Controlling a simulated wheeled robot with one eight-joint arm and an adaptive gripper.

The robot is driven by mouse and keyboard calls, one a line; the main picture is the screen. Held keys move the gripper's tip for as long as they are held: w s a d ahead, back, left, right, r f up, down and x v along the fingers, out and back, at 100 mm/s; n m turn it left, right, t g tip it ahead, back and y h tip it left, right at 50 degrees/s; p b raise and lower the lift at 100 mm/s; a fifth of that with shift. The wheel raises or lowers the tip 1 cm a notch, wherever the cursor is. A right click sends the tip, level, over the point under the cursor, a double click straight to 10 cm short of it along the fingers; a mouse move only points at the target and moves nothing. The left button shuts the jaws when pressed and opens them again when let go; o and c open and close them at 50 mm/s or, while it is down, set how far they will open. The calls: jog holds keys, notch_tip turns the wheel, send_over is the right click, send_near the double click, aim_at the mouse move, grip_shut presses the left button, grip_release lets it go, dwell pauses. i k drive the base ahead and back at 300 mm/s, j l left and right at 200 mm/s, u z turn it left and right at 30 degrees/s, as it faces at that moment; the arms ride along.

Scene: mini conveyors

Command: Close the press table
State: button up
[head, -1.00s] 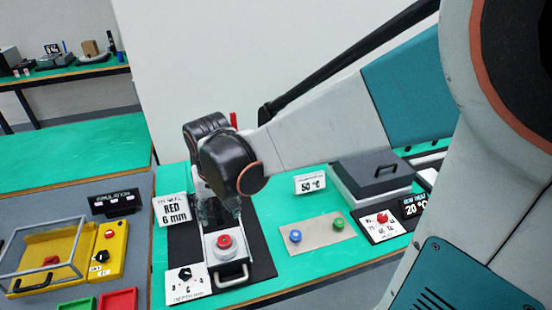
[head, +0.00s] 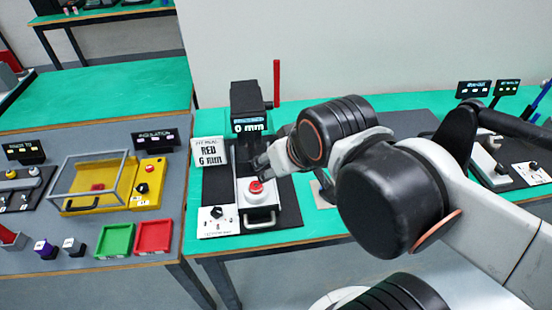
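The press (head: 247,103) is a dark column with a lit "0 mm" display and an upright red lever (head: 277,82). Its white press table (head: 270,202) extends forward on a black base, with a grey handle at its front end. A red-topped round white part (head: 256,188) sits on the table. My gripper (head: 261,163) is just behind and above this part, in front of the press column. Its fingers are small and partly blurred against the press, so I cannot tell if they are open or touch anything.
A sign reading "RED 6 mm" (head: 211,152) stands left of the press, and a white dial panel (head: 217,221) lies left of the handle. A yellow caged station (head: 148,184), a green tray (head: 115,240) and a red tray (head: 153,236) are on the grey table at left.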

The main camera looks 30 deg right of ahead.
aim_at(257, 199)
jog(key=k+l+u, duration=0.1)
jog(key=u, duration=0.3)
jog(key=k+l+u, duration=0.1)
jog(key=u, duration=0.25)
jog(key=k+u, duration=0.2)
jog(key=u, duration=0.2)
